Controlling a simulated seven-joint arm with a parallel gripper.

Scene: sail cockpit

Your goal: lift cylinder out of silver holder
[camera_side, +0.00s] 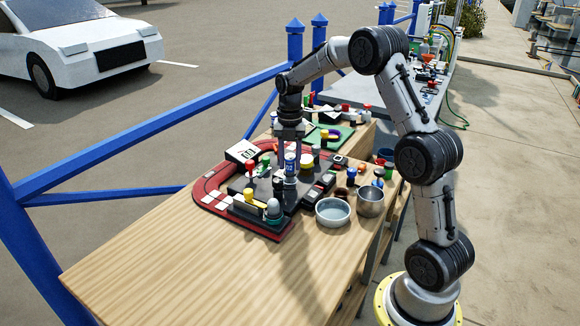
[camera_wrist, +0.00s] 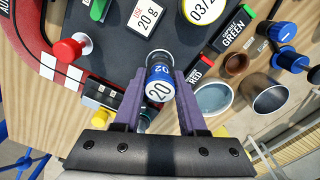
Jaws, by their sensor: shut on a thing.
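The cylinder (camera_wrist: 158,83) has a blue band and a white top marked 20. It stands between the two purple fingers of my gripper (camera_wrist: 159,78), which is shut on it. In the side view my gripper (camera_side: 290,152) points straight down, and the blue and white cylinder (camera_side: 290,162) shows between its fingers. A silver-grey rim (camera_wrist: 158,54) shows just beyond the cylinder in the wrist view and looks like the silver holder. The fingers and cylinder hide most of it, so I cannot tell how deep the cylinder sits.
A dark board with a red track border (camera_side: 212,190) lies around the cylinder. A white 20 g card (camera_wrist: 150,16), a red knob (camera_wrist: 68,50) and red and green labelled blocks stand close by. A shallow bowl (camera_side: 332,211) and metal cup (camera_side: 370,202) stand right. The front tabletop is clear.

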